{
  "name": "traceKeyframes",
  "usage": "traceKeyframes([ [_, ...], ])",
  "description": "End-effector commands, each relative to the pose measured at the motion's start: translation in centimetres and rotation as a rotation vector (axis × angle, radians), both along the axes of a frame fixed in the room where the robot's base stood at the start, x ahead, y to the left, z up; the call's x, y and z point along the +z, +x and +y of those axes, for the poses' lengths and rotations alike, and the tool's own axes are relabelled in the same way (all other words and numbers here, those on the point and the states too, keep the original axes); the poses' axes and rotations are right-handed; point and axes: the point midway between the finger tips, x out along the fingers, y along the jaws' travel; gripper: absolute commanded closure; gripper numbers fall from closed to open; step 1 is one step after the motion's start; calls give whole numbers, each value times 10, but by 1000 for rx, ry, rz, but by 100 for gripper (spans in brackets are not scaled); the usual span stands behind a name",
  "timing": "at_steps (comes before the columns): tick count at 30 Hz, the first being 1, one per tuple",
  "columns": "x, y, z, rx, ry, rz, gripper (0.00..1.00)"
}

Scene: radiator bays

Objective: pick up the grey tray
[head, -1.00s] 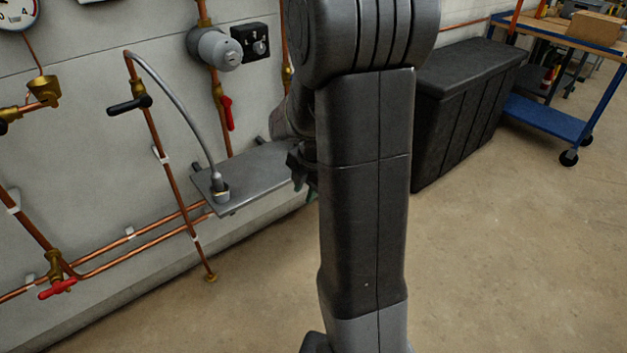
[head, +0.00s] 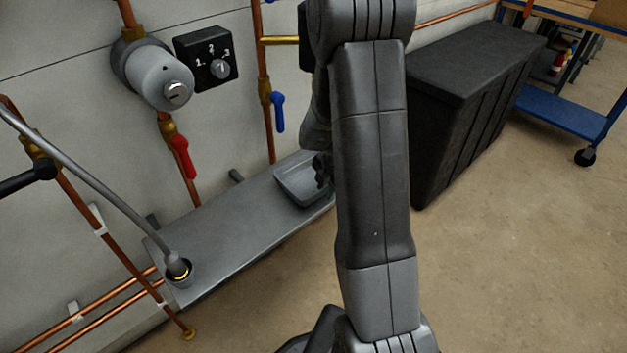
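The grey tray (head: 290,190) is a shallow open container on the right part of a grey wall shelf (head: 222,232). Its right side is hidden behind my arm. My gripper (head: 322,172) is at the tray's right end, dark and mostly hidden by my arm link. I cannot tell whether its fingers touch the tray or whether they are open or shut.
A hose ends in a fitting (head: 177,268) at the shelf's left end. Above are a grey valve head (head: 160,78), a black dial box (head: 207,58), a red lever (head: 183,157) and a blue lever (head: 278,112). A black chest (head: 465,110) stands right; floor is clear.

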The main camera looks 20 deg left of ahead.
Motion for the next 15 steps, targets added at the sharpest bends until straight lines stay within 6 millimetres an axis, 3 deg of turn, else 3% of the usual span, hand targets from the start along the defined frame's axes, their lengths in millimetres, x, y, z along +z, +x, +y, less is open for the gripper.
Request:
traceKeyframes([
  [7, -2, 0, 1, 0, 0, 0, 71],
  [8, -2, 0, 1, 0, 0, 0, 73],
  [12, -2, 0, 1, 0, 0, 0, 100],
  [15, -2, 0, 1, -1, 0, 0, 100],
])
